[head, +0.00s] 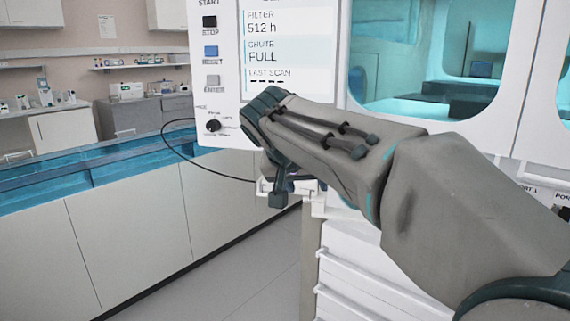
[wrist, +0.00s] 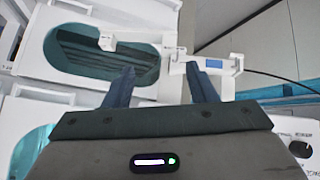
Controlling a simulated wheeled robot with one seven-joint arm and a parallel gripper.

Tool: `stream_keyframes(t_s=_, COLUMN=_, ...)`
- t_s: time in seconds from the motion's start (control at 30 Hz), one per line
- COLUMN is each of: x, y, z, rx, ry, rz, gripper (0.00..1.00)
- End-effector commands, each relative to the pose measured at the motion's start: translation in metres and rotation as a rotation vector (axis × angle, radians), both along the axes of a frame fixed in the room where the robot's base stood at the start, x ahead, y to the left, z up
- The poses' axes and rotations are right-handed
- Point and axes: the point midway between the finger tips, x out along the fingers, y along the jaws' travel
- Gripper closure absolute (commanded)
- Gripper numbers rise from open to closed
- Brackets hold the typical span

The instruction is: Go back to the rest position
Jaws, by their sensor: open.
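My gripper (wrist: 160,69) is open, its two dark blue fingers spread apart with nothing between them in the wrist view. Its fingertips point toward a white bracket (wrist: 228,72) with a small blue patch, and I cannot tell whether they touch it. In the head view my grey arm reaches from the lower right to the front of the white machine. There my gripper (head: 284,190) is mostly hidden behind my wrist, below the control panel (head: 228,75). Part of the white bracket (head: 318,204) shows beside it.
The panel has a black button (head: 210,22), a blue button (head: 211,51), a knob (head: 213,125) and a screen (head: 290,55) reading "CHUTE FULL". A black cable (head: 190,158) loops left. A counter with a blue trough (head: 100,165) stands left; the floor (head: 245,265) between is clear.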

Motion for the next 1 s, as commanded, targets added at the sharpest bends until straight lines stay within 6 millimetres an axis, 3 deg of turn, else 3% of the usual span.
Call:
stream_keyframes(t_s=0.03, x=-0.013, y=-0.02, z=0.009, rx=0.008, ry=0.053, rz=0.011, gripper=0.49)
stream_keyframes(t_s=0.1, x=-0.032, y=-0.04, z=0.002, rx=0.021, ry=0.123, rz=0.037, gripper=0.49)
stream_keyframes(t_s=0.3, x=-0.098, y=-0.082, z=-0.018, rx=0.084, ry=0.284, rz=0.108, gripper=0.49)
stream_keyframes(t_s=0.6, x=-0.196, y=-0.107, z=-0.047, rx=0.197, ry=0.414, rz=0.169, gripper=0.49)
stream_keyframes(t_s=0.8, x=-0.223, y=-0.11, z=-0.061, rx=0.232, ry=0.435, rz=0.182, gripper=0.49)
stream_keyframes(t_s=1.0, x=-0.226, y=-0.11, z=-0.065, rx=0.234, ry=0.438, rz=0.185, gripper=0.49)
